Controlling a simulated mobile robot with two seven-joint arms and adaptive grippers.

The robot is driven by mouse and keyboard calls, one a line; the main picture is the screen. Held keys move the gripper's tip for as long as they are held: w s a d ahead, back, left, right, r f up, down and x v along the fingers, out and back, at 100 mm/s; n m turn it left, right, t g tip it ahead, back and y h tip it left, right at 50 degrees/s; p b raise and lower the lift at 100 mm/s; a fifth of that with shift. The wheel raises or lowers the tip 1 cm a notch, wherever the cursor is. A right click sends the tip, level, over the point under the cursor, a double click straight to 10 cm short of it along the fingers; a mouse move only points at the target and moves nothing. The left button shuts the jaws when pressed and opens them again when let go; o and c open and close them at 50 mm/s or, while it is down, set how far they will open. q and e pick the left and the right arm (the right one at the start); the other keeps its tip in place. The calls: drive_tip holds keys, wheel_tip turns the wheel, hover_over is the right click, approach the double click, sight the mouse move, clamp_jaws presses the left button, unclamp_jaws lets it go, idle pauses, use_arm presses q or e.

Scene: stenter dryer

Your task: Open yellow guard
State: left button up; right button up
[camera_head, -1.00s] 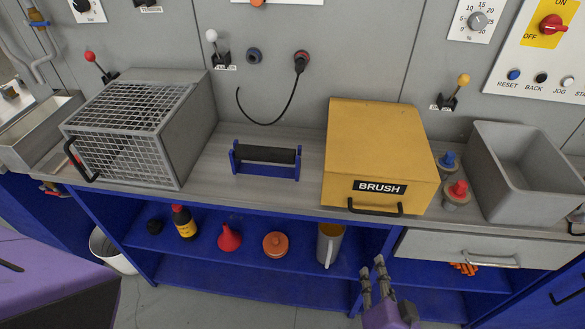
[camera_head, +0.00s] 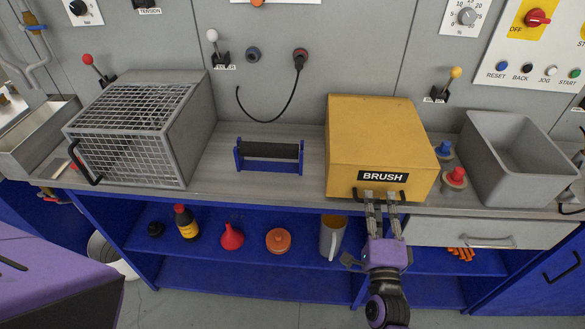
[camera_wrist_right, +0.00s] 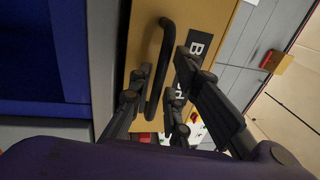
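The yellow guard (camera_head: 375,135) is a box with a black BRUSH label, closed on the grey counter. A black handle (camera_wrist_right: 158,65) runs along its lower front edge. My right gripper (camera_head: 383,200) is at this handle, in front of the guard. In the right wrist view the handle lies between the fingers of my right gripper (camera_wrist_right: 160,80), with gaps visible, so the fingers look open around it. Whether either finger touches the handle is unclear. My left gripper is not in view.
A grey mesh guard (camera_head: 140,125) stands at the left. A blue stand with a black roller (camera_head: 269,152) is in the middle. Red (camera_head: 456,177) and blue (camera_head: 444,148) knobs and a grey bin (camera_head: 515,155) stand right of the yellow guard. A drawer (camera_head: 490,233) lies below.

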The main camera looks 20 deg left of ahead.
drive_tip(key=shift+w+a, duration=0.15)
drive_tip(key=shift+w, duration=0.4)
drive_tip(key=shift+c, duration=0.2)
clamp_jaws()
drive_tip(key=shift+r, duration=0.15)
